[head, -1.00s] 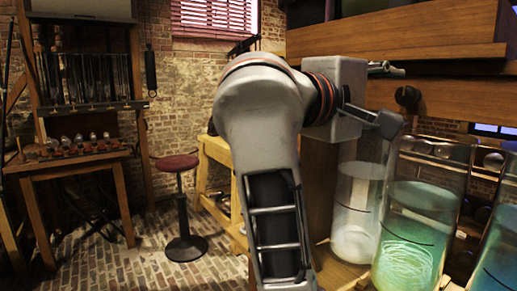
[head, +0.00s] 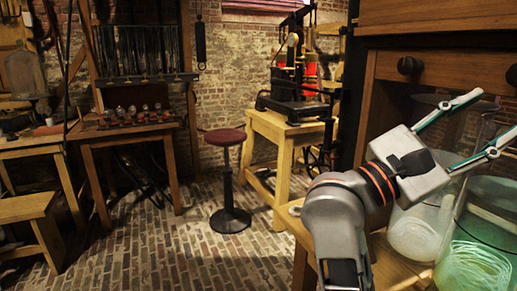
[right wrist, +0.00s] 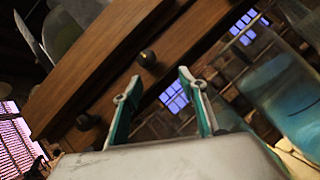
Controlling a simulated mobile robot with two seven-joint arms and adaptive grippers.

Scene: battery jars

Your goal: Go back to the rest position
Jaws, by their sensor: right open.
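My right gripper (head: 492,122) is at the right of the head view, its two fingers spread and pointing up and to the right, with nothing between them. In the right wrist view the open fingers (right wrist: 158,88) are also empty. A glass jar with pale, cloudy contents (head: 416,236) stands on the bench, partly behind my gripper. A jar with green liquid (head: 475,262) stands to its right, cut by the frame edge. The right wrist view shows a jar with blue liquid (right wrist: 295,98) right of the fingers. I cannot tell whether the gripper touches any glass. My left gripper is not in view.
A wooden cabinet with dark knobs (head: 410,66) rises behind the jars. A red-topped stool (head: 225,138) stands mid-floor. A yellow table (head: 285,130) carries a black machine (head: 300,85). Workbenches line the left. The brick floor (head: 150,250) in front is clear.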

